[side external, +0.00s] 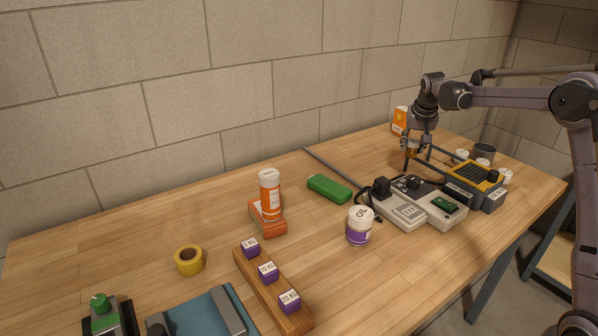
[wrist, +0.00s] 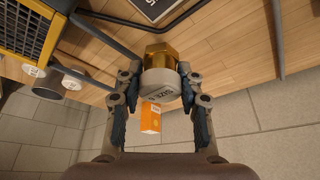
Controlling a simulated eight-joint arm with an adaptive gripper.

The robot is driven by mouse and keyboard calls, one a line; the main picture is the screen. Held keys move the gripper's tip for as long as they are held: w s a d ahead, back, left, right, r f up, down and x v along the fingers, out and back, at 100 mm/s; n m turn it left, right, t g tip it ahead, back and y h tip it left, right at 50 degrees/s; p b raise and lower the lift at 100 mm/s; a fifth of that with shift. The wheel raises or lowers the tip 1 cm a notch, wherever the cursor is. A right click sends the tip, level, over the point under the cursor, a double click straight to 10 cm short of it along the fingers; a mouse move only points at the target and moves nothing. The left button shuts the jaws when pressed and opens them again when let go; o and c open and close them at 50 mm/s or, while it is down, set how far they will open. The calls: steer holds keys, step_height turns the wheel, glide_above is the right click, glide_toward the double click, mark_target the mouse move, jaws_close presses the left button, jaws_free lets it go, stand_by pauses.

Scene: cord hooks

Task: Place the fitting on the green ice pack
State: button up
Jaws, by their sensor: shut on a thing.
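The fitting (wrist: 160,72) is a brass hex piece with a grey, lettered round end. In the wrist view it sits between the two fingers of my gripper (wrist: 158,84), which is shut on it. In the side external view my gripper (side external: 416,156) is at the back right of the table, behind the grey devices, with the brass fitting partly hidden by the fingers. The green ice pack (side external: 329,188) lies flat on the table, left of my gripper, with nothing on it.
An orange box (side external: 400,121) stands behind my gripper. A grey device with a cable (side external: 411,203), a yellow-topped device (side external: 474,183) and a purple-labelled jar (side external: 359,226) stand nearby. An orange bottle (side external: 269,195) is left of the ice pack. A thin rod (side external: 333,166) lies behind it.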

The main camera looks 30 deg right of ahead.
steer(key=w+a+r+n+t+y, duration=0.1)
steer(key=w+a+r+n, duration=0.1)
steer(key=a, duration=0.5)
steer(key=w+a+r+n, duration=0.2)
steer(key=a, duration=0.5)
glide_toward(327, 181)
steer(key=shift+w+d+f, duration=0.2)
steer(key=shift+w+d, duration=0.2)
steer(key=shift+w, duration=0.05)
steer(key=shift+w+d+f, duration=0.2)
steer(key=shift+w+d, duration=0.25)
steer(key=shift+w+a+f, duration=0.2)
steer(key=shift+a+f, duration=0.1)
steer(key=shift+f, duration=1.9)
steer(key=o, duration=1.2)
steer(key=shift+f, duration=0.15)
